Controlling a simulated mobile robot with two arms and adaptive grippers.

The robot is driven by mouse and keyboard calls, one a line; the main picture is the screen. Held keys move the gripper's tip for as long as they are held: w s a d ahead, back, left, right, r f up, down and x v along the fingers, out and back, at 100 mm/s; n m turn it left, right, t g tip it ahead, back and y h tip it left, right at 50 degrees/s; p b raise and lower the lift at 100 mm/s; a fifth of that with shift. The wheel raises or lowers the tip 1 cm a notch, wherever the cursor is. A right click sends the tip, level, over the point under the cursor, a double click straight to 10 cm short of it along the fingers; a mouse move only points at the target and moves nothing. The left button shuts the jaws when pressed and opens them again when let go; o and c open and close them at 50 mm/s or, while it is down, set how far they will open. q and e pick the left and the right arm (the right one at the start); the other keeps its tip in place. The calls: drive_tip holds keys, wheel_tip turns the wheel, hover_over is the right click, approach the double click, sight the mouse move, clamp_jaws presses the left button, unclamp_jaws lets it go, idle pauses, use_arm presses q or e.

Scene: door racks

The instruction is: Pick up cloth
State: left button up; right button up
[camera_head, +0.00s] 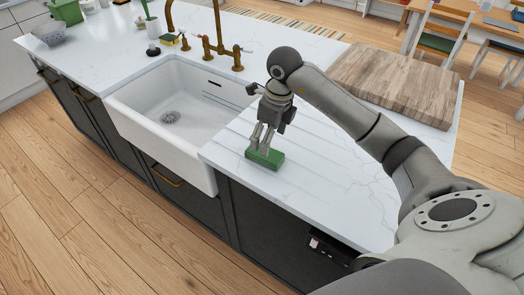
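A small green block-shaped item (272,158), which looks like the folded cloth, lies on the white countertop just right of the sink, near the front edge. My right gripper (261,145) points down over its back left part, with the fingertips at or just above it. A narrow gap shows between the fingers. I cannot tell whether they touch or hold the item. My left gripper is out of view.
The white sink (180,105) is left of the gripper, with a brass faucet (225,50) behind it. A wooden board (400,80) lies at the back right. A small green and yellow sponge (169,39) and a grey colander (50,33) stand farther left. Counter around the green item is clear.

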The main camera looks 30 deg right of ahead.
drive_tip(key=f+p, duration=0.1)
drive_tip(key=f, duration=0.1)
drive_tip(key=w+f+p, duration=0.1)
drive_tip(key=f, duration=0.4)
drive_tip(key=shift+w+a+p, duration=0.1)
drive_tip(key=shift+w+p, duration=0.05)
drive_tip(key=shift+p, duration=0.25)
drive_tip(key=shift+f, duration=0.35)
drive_tip(key=shift+w+f, duration=0.15)
drive_tip(key=shift+f, duration=0.05)
drive_tip(key=c, duration=1.1)
drive_tip(key=shift+r, duration=0.1)
